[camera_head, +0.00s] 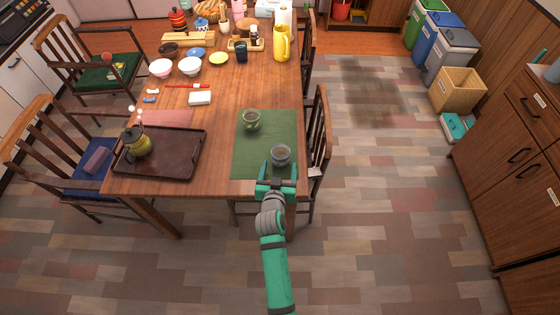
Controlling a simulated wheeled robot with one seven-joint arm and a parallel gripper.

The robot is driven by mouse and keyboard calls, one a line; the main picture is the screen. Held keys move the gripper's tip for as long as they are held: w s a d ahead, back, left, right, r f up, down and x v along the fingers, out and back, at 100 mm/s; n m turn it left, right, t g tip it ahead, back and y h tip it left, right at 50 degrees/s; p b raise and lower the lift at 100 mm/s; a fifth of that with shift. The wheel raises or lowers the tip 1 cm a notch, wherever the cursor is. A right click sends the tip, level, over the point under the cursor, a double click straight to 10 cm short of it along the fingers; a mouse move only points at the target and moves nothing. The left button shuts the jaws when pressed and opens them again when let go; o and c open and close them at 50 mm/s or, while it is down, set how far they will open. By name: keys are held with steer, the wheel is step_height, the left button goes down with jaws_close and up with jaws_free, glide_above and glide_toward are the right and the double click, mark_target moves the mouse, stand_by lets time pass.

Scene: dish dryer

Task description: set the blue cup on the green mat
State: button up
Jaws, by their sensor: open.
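A grey-blue cup (281,158) stands upright on the near right part of the green mat (246,164). A green cup (252,121) stands on the same mat, farther back and to the left. My gripper (277,172) is open at the near edge of the mat, just on the near side of the grey-blue cup. Its fingers hide a little of the cup's lower side, and I cannot tell whether they touch it.
A dark tray (186,166) with a yellow-green teapot (136,141) is left of the mat. A yellow pitcher (282,43), a dark blue tumbler (241,52) and bowls stand farther back. Chairs (319,140) line the table's sides.

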steer(key=v, duration=0.6)
steer(key=s+d+n+y, duration=0.2)
steer(key=s, duration=1.9)
steer(key=s+r, duration=0.4)
steer(key=s, duration=0.3)
steer(key=s+a+r+m+t, duration=0.1)
steer(key=s+r, duration=0.4)
steer(key=s, duration=0.3)
steer(key=shift+h, duration=0.4)
